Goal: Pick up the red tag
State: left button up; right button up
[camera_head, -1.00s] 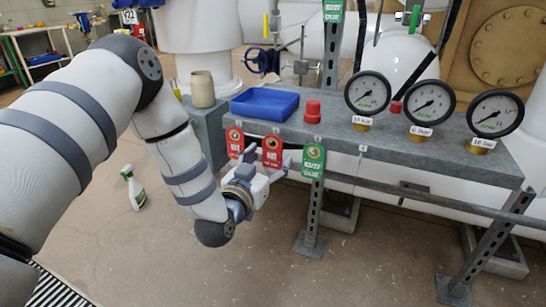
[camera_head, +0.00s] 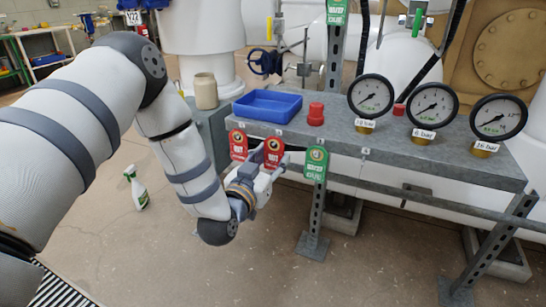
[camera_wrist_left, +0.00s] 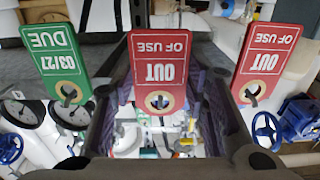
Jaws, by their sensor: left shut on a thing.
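Two red tags and one green tag hang in a row at the front edge of the grey shelf. The middle red tag (camera_head: 273,148), marked out of use, is between the fingers of my left gripper (camera_head: 270,162). In the left wrist view this red tag (camera_wrist_left: 158,62) appears upside down, with the dark fingers on both sides of it. My left gripper is shut on it, and the tag is still at the shelf edge. The other red tag (camera_head: 238,144) hangs to its left, the green tag (camera_head: 316,163) to its right. My right gripper is out of view.
On the shelf (camera_head: 345,137) stand a blue tray (camera_head: 266,118), a red cap-like object (camera_head: 316,114) and three pressure gauges (camera_head: 371,96). A beige cup (camera_head: 205,91) stands at the left. A spray bottle (camera_head: 138,189) is on the floor. Open floor lies in front of the shelf.

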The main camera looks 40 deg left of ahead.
pick_arm(q)
jog(key=v, duration=1.7)
jog(key=shift+d, duration=0.15)
